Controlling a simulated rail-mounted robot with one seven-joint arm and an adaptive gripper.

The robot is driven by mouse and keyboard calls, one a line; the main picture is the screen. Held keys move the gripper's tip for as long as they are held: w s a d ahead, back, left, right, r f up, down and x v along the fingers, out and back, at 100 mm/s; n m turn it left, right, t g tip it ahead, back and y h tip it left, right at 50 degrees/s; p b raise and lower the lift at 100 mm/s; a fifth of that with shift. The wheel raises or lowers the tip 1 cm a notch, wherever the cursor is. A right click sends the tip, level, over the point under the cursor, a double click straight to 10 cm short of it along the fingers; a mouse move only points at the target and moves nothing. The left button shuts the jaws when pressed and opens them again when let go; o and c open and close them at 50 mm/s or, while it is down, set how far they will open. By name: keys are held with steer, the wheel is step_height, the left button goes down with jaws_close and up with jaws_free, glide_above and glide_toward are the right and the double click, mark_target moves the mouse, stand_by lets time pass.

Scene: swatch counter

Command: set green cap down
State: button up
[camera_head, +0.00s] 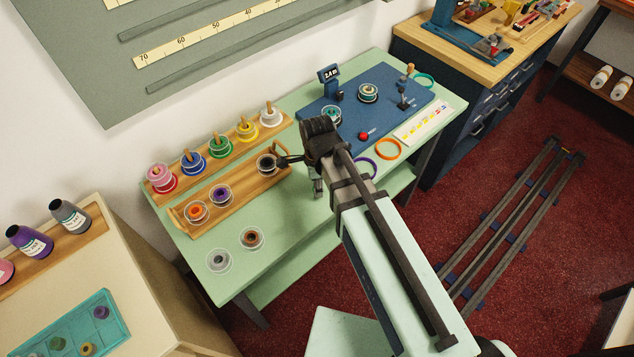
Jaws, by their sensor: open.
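My gripper (302,174) is open over the mint-green counter (290,222), in front of the blue mat. One dark finger reaches left, close to a black-filled cup at the right end of the low wooden tray; I cannot tell whether they touch. No green cap shows between the fingers. A teal-green ring (425,80) lies at the far right of the counter. A green cup with a wooden knob (220,145) stands in the rear wooden rack. I cannot tell which green piece is the cap. The arm hides part of the counter's front.
The low tray (232,208) also holds orange and purple cups. Two cups (252,238) stand at the front left. The blue mat (352,120) carries a small display, two cups and a red button. An orange ring (388,149) and a purple ring (372,160) lie near the front edge.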

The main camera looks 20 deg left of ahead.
step_height(320, 180, up, 12)
steer(key=b, duration=0.2)
steer(key=shift+r+b, duration=0.15)
steer(key=shift+b, duration=0.2)
